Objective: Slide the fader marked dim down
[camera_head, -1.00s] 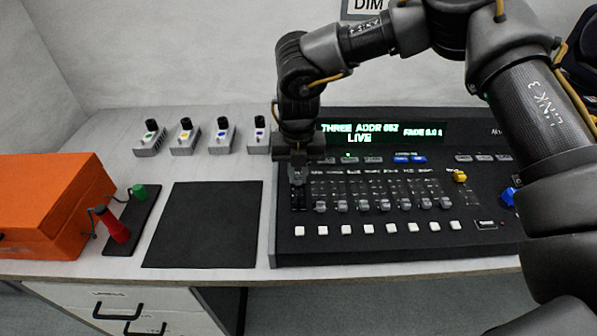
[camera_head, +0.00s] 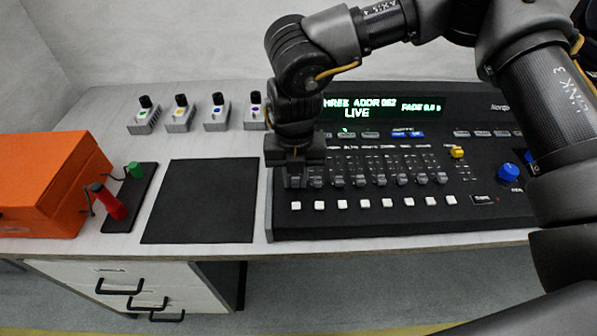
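The lighting console (camera_head: 365,220) stands on the bench, with a row of grey fader caps (camera_head: 380,180) across its middle. My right gripper (camera_head: 295,182) points down over the leftmost fader of the row, low over the panel. The gripper hides that fader's cap and its label, so I cannot tell whether its fingers are open or shut on the cap. The small fader labels are too blurred to read. The console's green display (camera_head: 380,107) is partly behind my arm. My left gripper is not in view.
White square buttons (camera_head: 365,204) run below the faders. A yellow-capped lever (camera_head: 457,153) and a blue knob (camera_head: 508,173) are on the right. A black mat (camera_head: 200,200), an orange case (camera_head: 45,185), red and green handles (camera_head: 110,203) and several small switch boxes (camera_head: 180,115) stand left.

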